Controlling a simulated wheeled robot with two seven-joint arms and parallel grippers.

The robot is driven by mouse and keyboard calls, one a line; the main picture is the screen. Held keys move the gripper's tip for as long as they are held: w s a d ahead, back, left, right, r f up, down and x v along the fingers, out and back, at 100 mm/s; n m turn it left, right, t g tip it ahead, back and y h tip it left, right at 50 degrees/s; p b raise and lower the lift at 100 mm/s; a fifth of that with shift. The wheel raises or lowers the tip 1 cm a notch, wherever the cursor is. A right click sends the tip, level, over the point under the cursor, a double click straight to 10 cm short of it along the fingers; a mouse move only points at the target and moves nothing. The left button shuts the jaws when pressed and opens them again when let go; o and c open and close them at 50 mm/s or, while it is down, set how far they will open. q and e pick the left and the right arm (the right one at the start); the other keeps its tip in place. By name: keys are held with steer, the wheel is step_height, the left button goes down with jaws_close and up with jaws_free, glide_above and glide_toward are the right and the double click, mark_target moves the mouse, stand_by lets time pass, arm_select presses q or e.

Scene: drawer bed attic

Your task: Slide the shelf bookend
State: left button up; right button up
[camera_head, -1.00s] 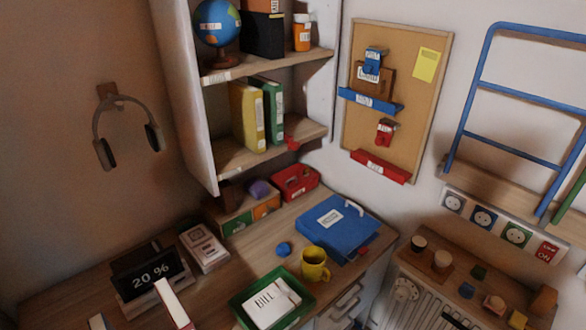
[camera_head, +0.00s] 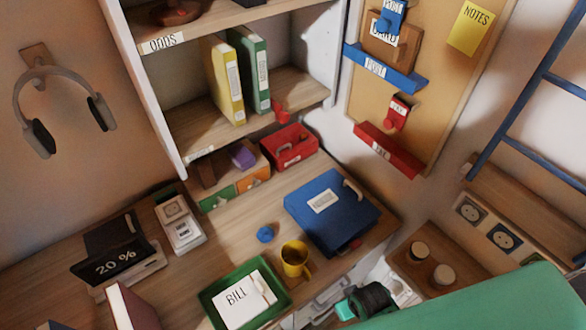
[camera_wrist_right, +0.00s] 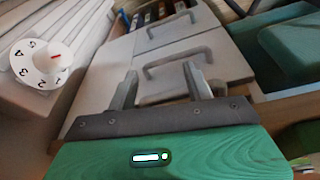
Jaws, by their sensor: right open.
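A small red piece, which looks like the bookend (camera_head: 281,110), stands on the lower shelf (camera_head: 190,130) just right of the green binder (camera_head: 252,70). A yellow binder (camera_head: 222,82) stands left of the green one. My right gripper (camera_wrist_right: 160,85) is open and empty, in front of grey drawer fronts with handles. In the head view my right arm comes in from the lower right, its gripper (camera_head: 355,305) low beside the desk and well below and right of the shelf. My left gripper is not in view.
Below the shelf, the desk holds a red caddy (camera_head: 289,147), a blue folder (camera_head: 331,210), a yellow mug (camera_head: 295,260) and a green tray (camera_head: 212,305). A radiator with a white dial (camera_wrist_right: 42,62) stands left of my right gripper.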

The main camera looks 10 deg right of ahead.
step_height(320, 180, up, 6)
steer(key=w+f, duration=0.1)
steer(key=n+t+y+p, duration=0.2)
steer(key=t+y, duration=0.5)
steer(key=t, duration=0.7)
glide_toward(285, 119)
steer(key=p+x, duration=0.3)
steer(key=x, duration=0.3)
steer(key=shift+w+r, duration=0.1)
steer(key=shift+w, duration=0.15)
steer(key=shift+x, duration=0.9)
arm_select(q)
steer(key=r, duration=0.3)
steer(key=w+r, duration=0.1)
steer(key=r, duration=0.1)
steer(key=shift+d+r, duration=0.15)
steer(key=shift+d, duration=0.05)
